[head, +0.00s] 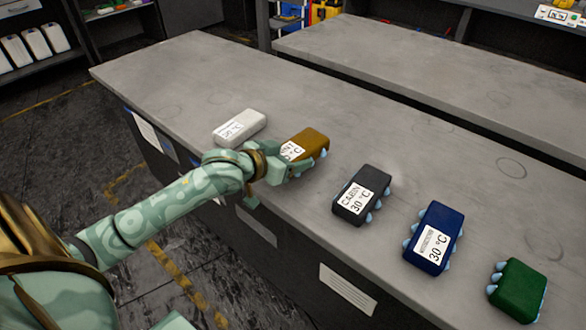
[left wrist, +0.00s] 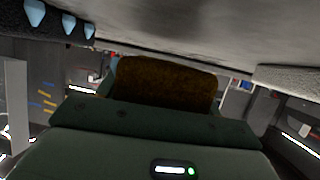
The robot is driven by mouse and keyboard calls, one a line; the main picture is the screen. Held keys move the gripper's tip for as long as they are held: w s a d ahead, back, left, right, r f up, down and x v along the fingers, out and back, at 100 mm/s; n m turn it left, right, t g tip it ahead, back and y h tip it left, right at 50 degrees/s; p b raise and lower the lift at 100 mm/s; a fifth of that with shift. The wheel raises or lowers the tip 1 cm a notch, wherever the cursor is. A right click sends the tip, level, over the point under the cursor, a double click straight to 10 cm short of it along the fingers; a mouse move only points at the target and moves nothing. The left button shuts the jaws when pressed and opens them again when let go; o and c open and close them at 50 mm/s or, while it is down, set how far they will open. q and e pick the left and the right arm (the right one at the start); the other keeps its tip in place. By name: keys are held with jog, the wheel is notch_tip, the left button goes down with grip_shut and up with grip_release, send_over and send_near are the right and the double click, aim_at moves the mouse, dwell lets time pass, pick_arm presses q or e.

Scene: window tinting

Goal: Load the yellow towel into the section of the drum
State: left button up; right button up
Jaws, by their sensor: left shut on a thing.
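The yellow towel (head: 311,140) is a folded, brownish-yellow block with a white label and pale blue drops, over the near part of the grey bench. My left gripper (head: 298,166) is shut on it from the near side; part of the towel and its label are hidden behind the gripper. In the left wrist view the towel (left wrist: 165,82) shows beyond the green gripper body. I cannot tell whether it still touches the bench top. No drum is in view. My right gripper is not in view.
The bench (head: 180,75) also holds a white towel (head: 239,128) to the left, and a black towel (head: 362,194), a blue towel (head: 434,238) and a green towel (head: 518,290) to the right. A second bench (head: 440,75) stands behind. The bench's far side is clear.

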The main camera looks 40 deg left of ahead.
pick_arm(q)
jog(key=f, duration=0.1)
jog(key=f+b, duration=0.1)
jog(key=f, duration=0.1)
jog(key=shift+w+a+f+b, duration=0.25)
jog(key=shift+f+b, duration=0.05)
jog(key=shift+r, duration=0.1)
jog(key=o, duration=1.1)
jog(key=shift+c, duration=0.2)
